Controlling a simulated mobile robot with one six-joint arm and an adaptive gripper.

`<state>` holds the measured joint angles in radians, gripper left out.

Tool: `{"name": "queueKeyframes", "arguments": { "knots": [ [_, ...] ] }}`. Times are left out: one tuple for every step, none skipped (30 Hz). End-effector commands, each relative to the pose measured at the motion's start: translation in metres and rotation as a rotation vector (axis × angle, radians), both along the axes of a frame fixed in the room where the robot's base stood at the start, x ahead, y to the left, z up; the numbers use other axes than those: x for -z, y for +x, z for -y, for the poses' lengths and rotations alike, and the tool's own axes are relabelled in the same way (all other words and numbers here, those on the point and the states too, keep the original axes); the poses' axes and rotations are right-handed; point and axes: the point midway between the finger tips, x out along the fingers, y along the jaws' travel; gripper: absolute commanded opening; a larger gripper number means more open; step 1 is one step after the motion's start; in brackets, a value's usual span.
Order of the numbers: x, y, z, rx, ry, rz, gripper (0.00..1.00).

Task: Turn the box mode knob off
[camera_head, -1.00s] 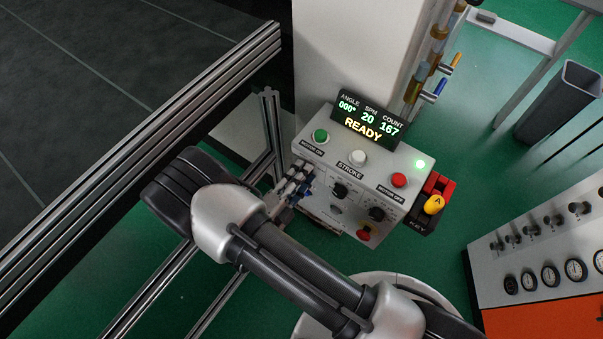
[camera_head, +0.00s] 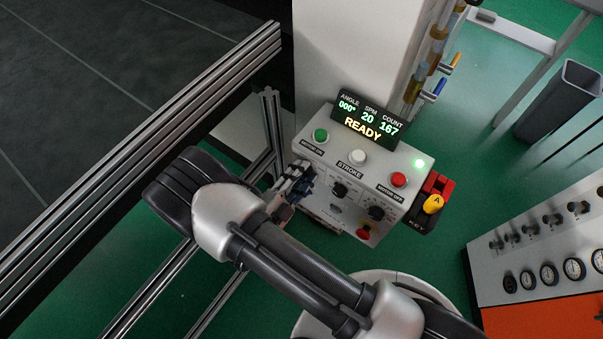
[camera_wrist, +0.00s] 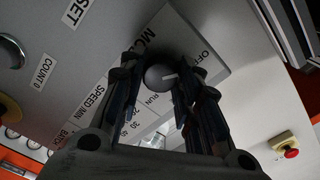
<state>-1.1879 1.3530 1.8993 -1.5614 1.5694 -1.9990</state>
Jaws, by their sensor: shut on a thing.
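The control box (camera_head: 385,160) is light grey with a lit display reading READY. The OFF mark (camera_wrist: 206,54) lies to the knob's upper right. My gripper (camera_wrist: 158,75) has a finger on each side of the knob and is shut on it. In the head view my gripper (camera_head: 302,178) is at the box's left front side, and it hides the mode knob there.
On the box are a green button (camera_head: 321,136), a white button (camera_head: 358,157), a red button (camera_head: 398,180), and two black knobs to the right of my gripper. A yellow key switch (camera_head: 434,204) is at the right end. Metal framing (camera_head: 150,130) runs along the left.

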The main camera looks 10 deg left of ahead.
Motion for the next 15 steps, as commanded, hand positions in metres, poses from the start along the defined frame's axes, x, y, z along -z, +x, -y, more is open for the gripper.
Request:
{"name": "queueKeyframes", "arguments": {
  "knots": [
    [-0.0001,-0.0002,0.0007,0.001,-0.002,0.0,0.07],
    [-0.0001,-0.0001,0.0006,0.001,-0.002,0.0,0.07],
    [-0.0002,-0.0002,0.0007,0.001,-0.002,0.0,0.07],
    [-0.0002,-0.0002,0.0007,0.001,-0.002,0.0,0.31],
    [-0.0002,-0.0002,0.0007,0.001,-0.002,0.0,0.33],
    [-0.0002,-0.0002,0.0007,0.001,-0.002,0.0,0.36],
    [-0.0002,-0.0002,0.0007,0.001,-0.002,0.0,0.38],
    [-0.0001,-0.0001,0.0006,0.001,-0.002,0.0,0.4],
    [-0.0002,-0.0001,0.0006,0.001,-0.001,0.0,0.43],
    [-0.0002,-0.0001,0.0005,0.001,-0.001,0.0,0.45],
    [-0.0002,-0.0001,0.0005,0.001,-0.001,0.0,0.47],
    [-0.0001,-0.0001,0.0004,0.001,-0.001,0.0,0.49],
    [-0.0001,-0.0001,0.0004,0.001,-0.001,0.0,0.51],
    [-0.0001,-0.0001,0.0004,0.001,0.0,0.0,0.51],
    [-0.0002,-0.0001,0.0002,0.001,0.0,0.0,0.51]
  ]
}}
